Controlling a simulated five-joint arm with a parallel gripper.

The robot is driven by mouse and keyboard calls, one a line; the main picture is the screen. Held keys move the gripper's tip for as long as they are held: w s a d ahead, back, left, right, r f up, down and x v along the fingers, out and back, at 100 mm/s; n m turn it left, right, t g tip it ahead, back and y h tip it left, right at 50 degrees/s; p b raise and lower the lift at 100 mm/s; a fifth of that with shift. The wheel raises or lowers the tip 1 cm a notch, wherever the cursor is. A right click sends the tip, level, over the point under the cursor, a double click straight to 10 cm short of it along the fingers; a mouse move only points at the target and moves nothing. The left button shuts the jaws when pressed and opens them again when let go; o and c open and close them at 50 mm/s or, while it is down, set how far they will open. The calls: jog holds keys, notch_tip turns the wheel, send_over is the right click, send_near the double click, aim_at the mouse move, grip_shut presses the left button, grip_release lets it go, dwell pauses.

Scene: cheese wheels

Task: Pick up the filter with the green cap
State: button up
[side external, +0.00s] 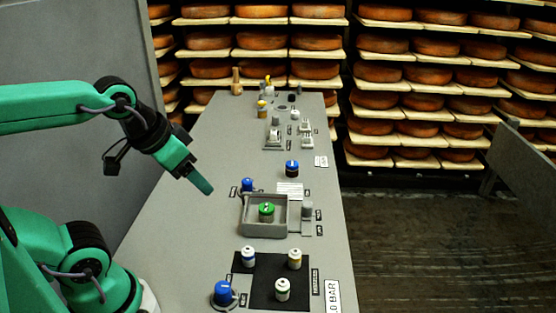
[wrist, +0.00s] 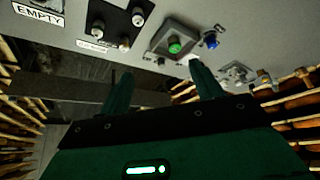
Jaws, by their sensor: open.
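The filter with the green cap (side external: 266,211) stands upright in a grey square tray (side external: 264,231) on the bench. In the wrist view the green cap (wrist: 174,47) shows beyond my fingers, inside the tray (wrist: 158,44). My gripper (side external: 202,186) is above the bench, up and to the left of the tray in the side view, apart from the filter. In the wrist view my gripper (wrist: 160,85) has its two green fingers spread with nothing between them.
Several white filters, one of them here (side external: 282,289), stand on a black mat (side external: 258,292) in front of the tray. Blue knobs (side external: 224,292) (side external: 292,168) stand around. Grey fittings (side external: 274,140) stand farther back. Cheese shelves (side external: 430,80) line the back.

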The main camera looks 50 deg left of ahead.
jog(key=shift+w, duration=0.15)
jog(key=m+g, duration=0.2)
jog(key=g, duration=0.3)
send_over(267, 206)
notch_tip(267, 206, down, 14)
jog(key=shift+d+f, duration=0.15)
jog(key=shift+f, duration=0.05)
jog(key=shift+w+f+g, duration=0.1)
jog(key=shift+f+g, duration=0.2)
jog(key=shift+f, duration=4.15)
jog(key=c, duration=1.2)
jog(key=shift+o, duration=0.2)
